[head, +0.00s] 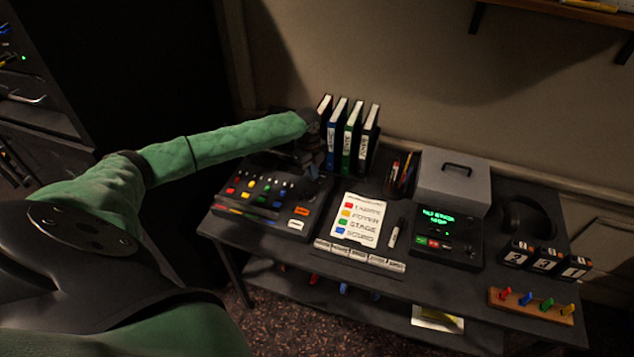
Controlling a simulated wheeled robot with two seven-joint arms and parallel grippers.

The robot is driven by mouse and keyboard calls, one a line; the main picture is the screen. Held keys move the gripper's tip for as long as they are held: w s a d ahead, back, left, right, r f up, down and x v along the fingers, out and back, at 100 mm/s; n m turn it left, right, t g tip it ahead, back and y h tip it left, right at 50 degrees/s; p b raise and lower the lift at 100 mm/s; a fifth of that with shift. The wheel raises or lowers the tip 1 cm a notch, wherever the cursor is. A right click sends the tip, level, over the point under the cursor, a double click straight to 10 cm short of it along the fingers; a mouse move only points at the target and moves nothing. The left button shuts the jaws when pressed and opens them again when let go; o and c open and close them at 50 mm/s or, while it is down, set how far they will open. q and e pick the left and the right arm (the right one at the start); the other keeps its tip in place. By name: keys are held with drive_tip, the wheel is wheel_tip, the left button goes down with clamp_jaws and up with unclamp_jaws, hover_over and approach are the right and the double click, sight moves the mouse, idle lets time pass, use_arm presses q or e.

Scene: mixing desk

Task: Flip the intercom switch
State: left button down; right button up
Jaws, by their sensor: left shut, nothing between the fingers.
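I cannot pick out which switch is the intercom one. A black console (262,203) with coloured buttons and small levers sits at the desk's left. A black box (447,243) with a green lit display, coloured buttons and small controls stands right of centre; its text is too small to read surely. My left gripper (312,168) is dark, points down over the console's back right corner, and is shut with nothing seen in it. Its tips are small and dark, so I cannot tell whether they touch the console. My right gripper is not in view.
Binders (352,135) stand close behind my left gripper. A card with coloured squares (358,219), a marker (393,236), a pen holder (402,177), a grey box (454,178), headphones (516,215), numbered blocks (545,262) and a peg board (528,306) crowd the desk (450,288).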

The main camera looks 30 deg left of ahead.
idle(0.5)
use_arm(q)
drive_tip(key=shift+f+b, duration=0.3)
drive_tip(key=shift+f, duration=0.5)
idle(0.4)
drive_tip(key=shift+r, duration=0.1)
drive_tip(key=shift+r+p, duration=2.6)
drive_tip(key=shift+r, duration=0.85)
drive_tip(key=shift+f, duration=0.1)
